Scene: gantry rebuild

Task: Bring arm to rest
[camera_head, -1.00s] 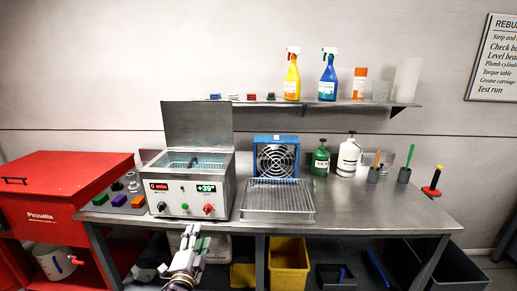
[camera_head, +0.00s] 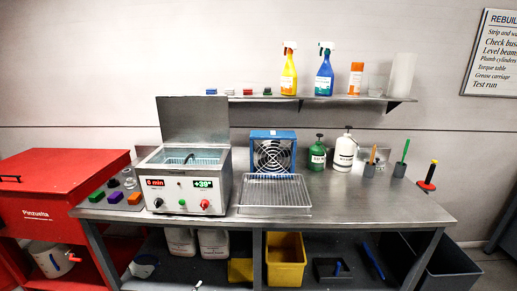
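Only a small pale tip, which looks like the end of my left gripper (camera_head: 198,285), shows at the bottom edge in the head view, below the front of the steel workbench (camera_head: 350,203). The rest of that gripper is out of the picture, so I cannot tell whether it is open or shut, or whether it holds anything. My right gripper is not in view.
An ultrasonic-type bath (camera_head: 186,178) with its lid up stands on the bench, beside a wire rack (camera_head: 275,192) and a fan (camera_head: 273,153). A red cabinet (camera_head: 60,190) is at left. A yellow bin (camera_head: 285,260) sits below. The bench's right front is clear.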

